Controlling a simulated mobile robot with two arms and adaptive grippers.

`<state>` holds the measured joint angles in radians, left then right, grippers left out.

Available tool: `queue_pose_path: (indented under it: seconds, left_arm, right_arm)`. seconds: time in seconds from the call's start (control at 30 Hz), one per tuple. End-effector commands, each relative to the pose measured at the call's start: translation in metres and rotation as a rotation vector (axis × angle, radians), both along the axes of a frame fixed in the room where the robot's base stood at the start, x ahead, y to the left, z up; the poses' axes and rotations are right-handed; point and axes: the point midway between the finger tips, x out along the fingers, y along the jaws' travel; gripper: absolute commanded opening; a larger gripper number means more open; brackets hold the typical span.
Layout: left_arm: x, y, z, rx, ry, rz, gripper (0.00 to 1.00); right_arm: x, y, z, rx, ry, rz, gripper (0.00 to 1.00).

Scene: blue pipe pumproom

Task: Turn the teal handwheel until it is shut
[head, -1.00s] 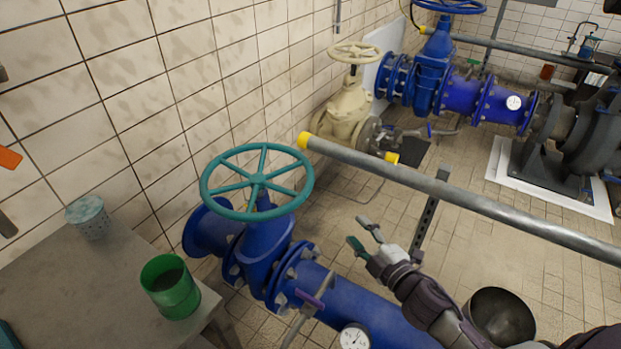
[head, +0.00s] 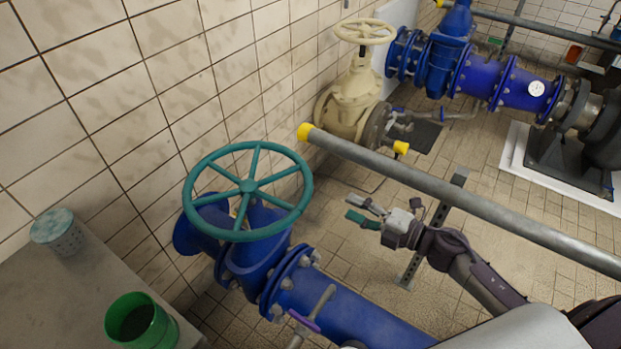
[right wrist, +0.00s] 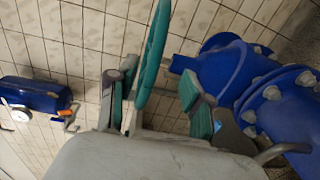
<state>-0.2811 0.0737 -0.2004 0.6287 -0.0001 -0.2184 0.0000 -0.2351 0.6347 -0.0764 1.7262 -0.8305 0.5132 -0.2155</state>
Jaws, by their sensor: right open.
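The teal handwheel (head: 248,186) sits on top of a blue valve (head: 255,240) at centre left in the head view. Its whole spoked rim is clear there. My right gripper (head: 352,208) is open and empty to the right of the wheel, apart from it, with its fingers pointing left towards it. In the right wrist view the wheel's rim (right wrist: 154,55) shows nearly edge-on, lined up between the two open fingers (right wrist: 158,98). My left gripper is not in view.
A grey rail (head: 450,190) with a yellow end cap (head: 305,132) runs close behind my right gripper. A cream valve (head: 355,100) stands farther back. A grey table (head: 60,300) at left holds a green cup (head: 140,325) and a perforated pot (head: 60,235). A tiled wall is behind the wheel.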

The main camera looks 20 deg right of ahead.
Motion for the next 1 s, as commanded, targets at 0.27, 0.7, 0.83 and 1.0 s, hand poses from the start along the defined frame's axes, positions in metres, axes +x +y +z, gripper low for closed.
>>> queue_pose_path:
  seconds: [0.27,0.7,0.83,1.0]
  left_arm:
    - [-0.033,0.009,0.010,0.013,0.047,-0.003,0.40]
    - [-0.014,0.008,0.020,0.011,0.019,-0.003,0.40]
    - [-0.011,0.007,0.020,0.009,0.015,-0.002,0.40]
    - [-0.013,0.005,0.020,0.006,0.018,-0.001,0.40]
  right_arm:
    - [0.042,0.033,0.001,0.004,-0.003,0.000,0.50]
    - [0.098,0.077,-0.007,0.002,-0.001,-0.002,0.50]
    - [0.103,0.081,-0.008,0.001,0.000,-0.001,0.50]
    - [0.103,0.081,-0.008,0.001,0.001,-0.001,0.50]
